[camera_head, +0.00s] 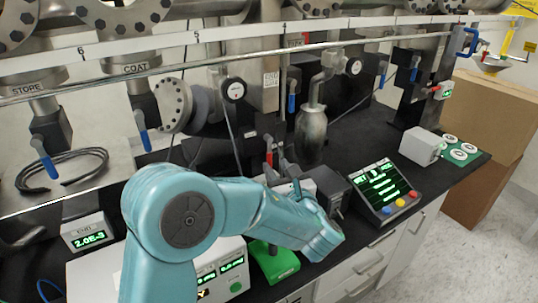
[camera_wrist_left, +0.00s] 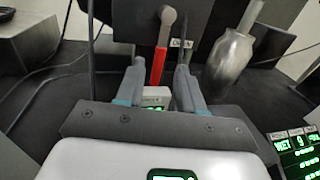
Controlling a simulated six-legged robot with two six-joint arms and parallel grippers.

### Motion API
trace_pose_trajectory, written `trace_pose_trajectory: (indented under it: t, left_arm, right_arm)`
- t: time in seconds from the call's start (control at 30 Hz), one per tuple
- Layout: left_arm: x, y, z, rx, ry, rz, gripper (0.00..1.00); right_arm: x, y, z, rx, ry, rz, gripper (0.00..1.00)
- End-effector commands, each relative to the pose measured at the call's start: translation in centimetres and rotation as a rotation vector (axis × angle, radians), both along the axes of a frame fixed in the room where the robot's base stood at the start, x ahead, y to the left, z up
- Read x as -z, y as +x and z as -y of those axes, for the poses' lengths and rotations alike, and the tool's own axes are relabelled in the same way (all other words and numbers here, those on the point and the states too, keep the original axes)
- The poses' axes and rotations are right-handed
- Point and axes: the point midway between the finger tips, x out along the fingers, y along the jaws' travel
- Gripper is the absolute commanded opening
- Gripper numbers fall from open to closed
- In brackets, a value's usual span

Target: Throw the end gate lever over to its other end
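The lever (camera_wrist_left: 160,56) has a red handle and a grey pivot at its top. It hangs down in the left wrist view, beside a small "OPEN" label (camera_wrist_left: 181,43). Red handle parts (camera_head: 268,153) also show in the head view, just beyond my left arm. My left gripper (camera_wrist_left: 159,68) is open. Its two fingers stand one on each side of the red handle in the left wrist view. I cannot tell whether either finger touches it. In the head view, my teal arm hides much of the gripper. My right gripper is not in view.
Steel pipes and blue-handled valves (camera_head: 141,128) line the back. A white box (camera_head: 422,147) stands at right.

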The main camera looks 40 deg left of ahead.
Motion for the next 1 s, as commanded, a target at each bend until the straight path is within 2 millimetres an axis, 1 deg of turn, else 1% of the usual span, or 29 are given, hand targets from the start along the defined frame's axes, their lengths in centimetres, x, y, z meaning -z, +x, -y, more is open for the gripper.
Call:
trace_pose_trajectory:
  t: [0.03,0.1,0.2,0.3,0.43,0.67,0.7,0.77,0.8,0.83,1.0]
  left_arm:
    - [-0.1,0.5,-1.1,-0.006,0.0,-0.002,0.37]
    - [-0.1,1.3,-2.3,-0.006,0.0,-0.001,0.37]
    - [-0.1,2.2,-3.6,-0.005,-0.001,-0.001,0.37]
    - [0.0,2.8,-4.5,-0.003,-0.001,-0.001,0.37]
    - [0.1,3.2,-5.1,-0.002,-0.002,-0.001,0.37]
    - [0.1,3.3,-5.1,-0.001,-0.002,-0.001,0.37]
    - [0.1,3.3,-5.1,-0.001,-0.002,-0.001,0.34]
    - [0.1,3.3,-5.1,-0.001,-0.002,-0.001,0.14]
    - [0.1,3.3,-5.1,-0.001,-0.002,-0.001,0.01]
    - [0.1,3.3,-5.1,-0.001,-0.002,-0.001,0.0]
    - [0.1,3.3,-5.1,-0.001,-0.001,-0.002,0.0]
  right_arm:
    - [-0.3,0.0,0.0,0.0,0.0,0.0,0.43]
    - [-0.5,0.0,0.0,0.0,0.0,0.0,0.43]
    - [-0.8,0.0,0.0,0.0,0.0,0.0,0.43]
    - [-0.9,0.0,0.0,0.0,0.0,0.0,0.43]
    - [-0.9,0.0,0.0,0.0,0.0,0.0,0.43]
    - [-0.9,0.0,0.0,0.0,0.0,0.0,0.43]
    - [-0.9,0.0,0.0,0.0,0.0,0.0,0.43]
    - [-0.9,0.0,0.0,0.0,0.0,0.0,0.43]
    - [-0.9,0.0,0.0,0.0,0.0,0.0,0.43]
    - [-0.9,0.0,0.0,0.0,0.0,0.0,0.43]
    - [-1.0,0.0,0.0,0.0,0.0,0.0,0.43]
